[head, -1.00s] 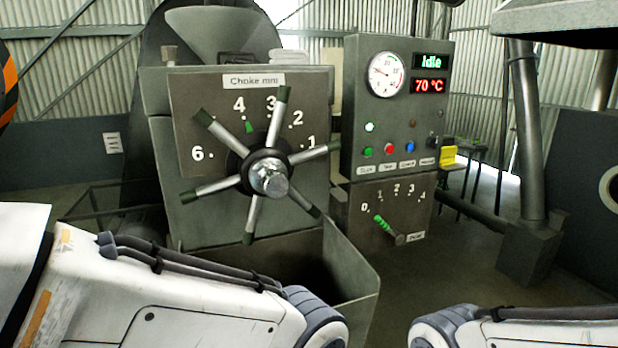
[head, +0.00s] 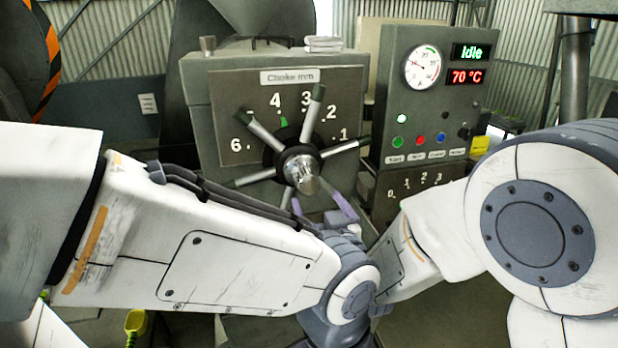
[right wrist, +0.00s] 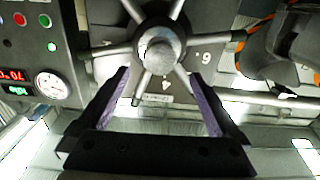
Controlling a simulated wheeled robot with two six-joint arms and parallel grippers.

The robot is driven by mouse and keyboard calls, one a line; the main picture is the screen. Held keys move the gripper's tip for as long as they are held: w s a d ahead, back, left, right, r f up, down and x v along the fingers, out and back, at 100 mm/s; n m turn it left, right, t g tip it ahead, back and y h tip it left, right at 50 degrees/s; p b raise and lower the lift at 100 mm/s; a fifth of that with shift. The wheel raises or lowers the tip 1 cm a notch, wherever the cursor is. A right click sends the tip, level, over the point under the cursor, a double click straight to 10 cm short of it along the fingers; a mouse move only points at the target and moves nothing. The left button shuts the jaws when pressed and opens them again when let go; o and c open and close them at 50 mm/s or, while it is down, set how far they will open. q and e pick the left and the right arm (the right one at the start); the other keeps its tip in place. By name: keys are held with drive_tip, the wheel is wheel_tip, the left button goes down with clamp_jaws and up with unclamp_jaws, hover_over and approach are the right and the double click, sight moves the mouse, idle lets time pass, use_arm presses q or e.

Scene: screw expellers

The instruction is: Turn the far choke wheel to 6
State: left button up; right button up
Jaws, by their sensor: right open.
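The choke wheel (head: 302,172) is a black hub with several steel spokes with dark grips and a large bolt, on a grey box's front. Its green pointer (head: 284,122) points at the 4; the numbers run 6, 4, 3, 2, 1 from left to right. My right gripper (head: 320,206) is open, its purple fingers just below the hub, near the lower spokes. In the right wrist view the wheel (right wrist: 158,45) shows between and beyond the open fingers (right wrist: 162,95); contact cannot be told. My left gripper is not in view; my left arm crosses the foreground.
A control panel (head: 430,110) with a round gauge (head: 422,67), "Idle" and "70 °C" displays and buttons stands right of the wheel box. A smaller 0-to-4 scale (head: 415,185) sits below it, partly hidden by my arm.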

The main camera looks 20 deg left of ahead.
sight(310, 185)
drive_tip(key=p+x, duration=0.3)
drive_tip(key=x, duration=0.4)
drive_tip(key=shift+w+a+r, duration=0.1)
drive_tip(key=shift+w+r, duration=0.05)
drive_tip(key=shift+w, duration=0.05)
drive_tip(key=shift+w+a+p, duration=0.35)
drive_tip(key=shift+w+a, duration=0.05)
drive_tip(key=shift+w, duration=0.15)
clamp_jaws()
